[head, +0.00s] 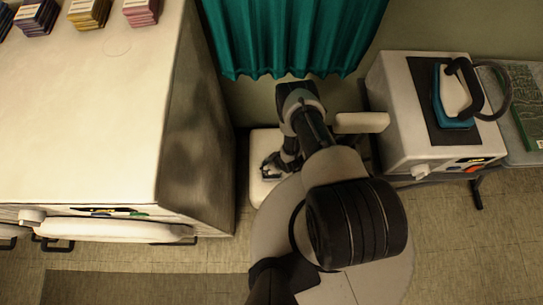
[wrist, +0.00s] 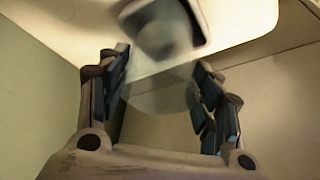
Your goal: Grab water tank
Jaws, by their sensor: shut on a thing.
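In the wrist view, a pale, see-through body (wrist: 160,92), which looks like the water tank, sits between the two fingers of my gripper (wrist: 160,85). The fingers stand on either side of it, shut on it. A blurred dark and grey part (wrist: 160,28) lies beyond it, against a white surface; I cannot tell whether it belongs to the tank. In the head view, my gripper (head: 271,165) is low, over a white box-like thing (head: 264,142) between the cabinet and the ironing unit. The held tank is too small or hidden to make out there.
A large white cabinet (head: 90,110) with dark side stands close on the left. A white ironing unit (head: 400,85) with an iron (head: 457,95) is on the right. A pale bar (head: 362,122) juts from its left. A teal curtain (head: 290,35) hangs behind.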

